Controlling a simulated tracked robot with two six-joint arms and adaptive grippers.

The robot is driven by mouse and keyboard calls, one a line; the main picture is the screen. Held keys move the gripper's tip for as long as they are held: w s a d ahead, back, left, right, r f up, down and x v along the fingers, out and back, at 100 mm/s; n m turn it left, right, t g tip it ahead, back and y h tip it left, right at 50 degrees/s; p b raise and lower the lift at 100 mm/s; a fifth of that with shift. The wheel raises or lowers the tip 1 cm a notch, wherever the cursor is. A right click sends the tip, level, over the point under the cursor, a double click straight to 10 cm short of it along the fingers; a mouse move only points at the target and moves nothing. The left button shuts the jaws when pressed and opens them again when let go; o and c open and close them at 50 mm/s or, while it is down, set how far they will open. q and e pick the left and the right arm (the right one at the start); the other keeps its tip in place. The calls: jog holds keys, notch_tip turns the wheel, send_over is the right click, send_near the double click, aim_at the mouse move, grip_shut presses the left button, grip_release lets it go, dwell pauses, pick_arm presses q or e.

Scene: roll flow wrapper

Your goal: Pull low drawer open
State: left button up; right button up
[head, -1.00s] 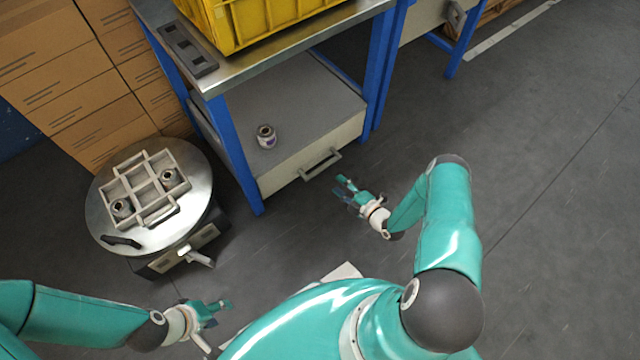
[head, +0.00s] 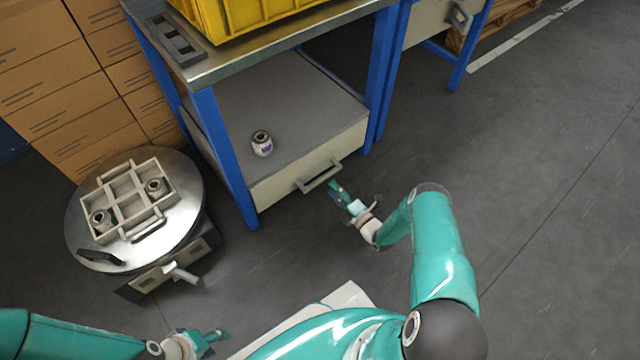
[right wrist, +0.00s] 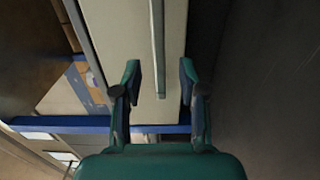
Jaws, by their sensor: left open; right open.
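The low drawer (head: 285,180) is a pale box front under the workbench, with a grey bar handle (head: 320,178) on its face. It looks shut. My right gripper (head: 340,190) is open just in front of the handle's right end, seemingly apart from it. In the right wrist view the drawer front (right wrist: 125,30) fills the middle. The handle bar (right wrist: 158,50) runs between the two open fingers (right wrist: 160,82), farther off than their tips. My left gripper (head: 215,340) is open and empty at the lower left, well away from the drawer.
A round metal table (head: 190,215) holds a pale gridded tray (head: 131,202) at the left. A yellow crate (head: 235,15) sits on the bench top. The floor (head: 540,200) on the right is clear.

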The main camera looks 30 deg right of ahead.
jog(key=shift+w+a+b, duration=0.15)
jog(key=shift+w+b, duration=0.35)
jog(key=shift+w, duration=1.1)
jog(key=shift+w+a+b, duration=0.1)
jog(key=shift+w+b, duration=0.4)
jog(key=shift+w, duration=1.05)
grip_shut()
